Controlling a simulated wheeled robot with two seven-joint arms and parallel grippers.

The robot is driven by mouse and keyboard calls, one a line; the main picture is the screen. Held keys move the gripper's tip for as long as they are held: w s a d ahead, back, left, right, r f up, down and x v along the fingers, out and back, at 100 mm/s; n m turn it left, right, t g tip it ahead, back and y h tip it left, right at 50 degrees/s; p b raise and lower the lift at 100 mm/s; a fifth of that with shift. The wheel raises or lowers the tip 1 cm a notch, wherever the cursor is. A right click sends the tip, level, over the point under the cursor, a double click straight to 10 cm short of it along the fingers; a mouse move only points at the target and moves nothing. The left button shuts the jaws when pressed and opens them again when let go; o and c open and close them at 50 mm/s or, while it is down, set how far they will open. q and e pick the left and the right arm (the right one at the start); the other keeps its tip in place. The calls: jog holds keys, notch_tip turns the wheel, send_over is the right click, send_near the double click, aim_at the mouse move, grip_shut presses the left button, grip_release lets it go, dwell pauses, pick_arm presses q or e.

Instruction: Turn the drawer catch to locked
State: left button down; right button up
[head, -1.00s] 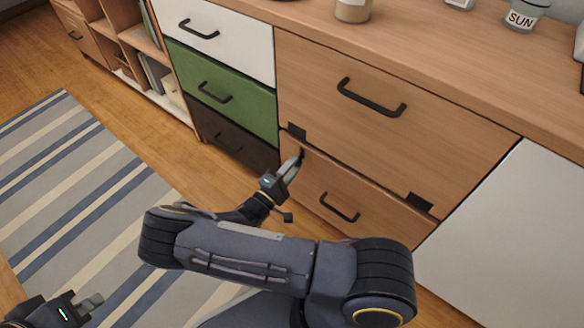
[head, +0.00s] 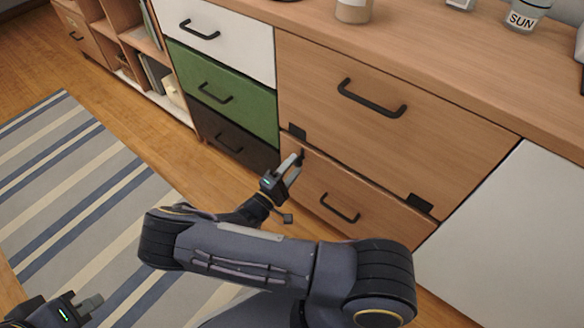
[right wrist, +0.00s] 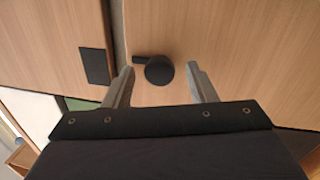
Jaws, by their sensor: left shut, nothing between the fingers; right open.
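The drawer catch (right wrist: 159,71) is a small black round knob with a short lever on the lower wooden drawer front. In the right wrist view its lever points left, towards the seam between the two wooden fronts. In the head view the catch (head: 302,154) is a small dark shape by the fingertips. My right gripper (head: 292,165) is open in front of the lower drawer; in the right wrist view its fingers (right wrist: 162,84) stand either side of the catch, with no clear contact. My left gripper (head: 92,301) is shut and empty over the rug, far from the drawers.
Black plates (head: 297,131) (head: 420,203) sit on the seam. The upper wooden drawer (head: 440,130) and lower wooden drawer (head: 365,190) have black handles. Green (head: 250,108) and white (head: 250,45) drawers are to the left. A jar and a SUN cup (head: 522,20) stand on top.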

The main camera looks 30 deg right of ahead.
jog(key=p+v, duration=0.1)
jog(key=v, duration=0.6)
jog(key=shift+s+a+p, duration=0.15)
jog(key=shift+a+p, duration=0.15)
jog(key=shift+a, duration=0.05)
jog(key=s+r+m+g+y, duration=0.1)
jog(key=s+r+m+y, duration=0.3)
jog(key=s+r+y, duration=0.65)
jog(key=s+r+m+g+y, duration=0.1)
jog(key=s+r+m+y, duration=0.3)
jog(key=s+r+y, duration=0.7)
notch_tip(320, 180, up, 40)
jog(key=w+p, duration=0.2)
jog(key=p, duration=3.3)
jog(key=shift+w+d+y, duration=0.35)
jog(key=shift+w, duration=0.05)
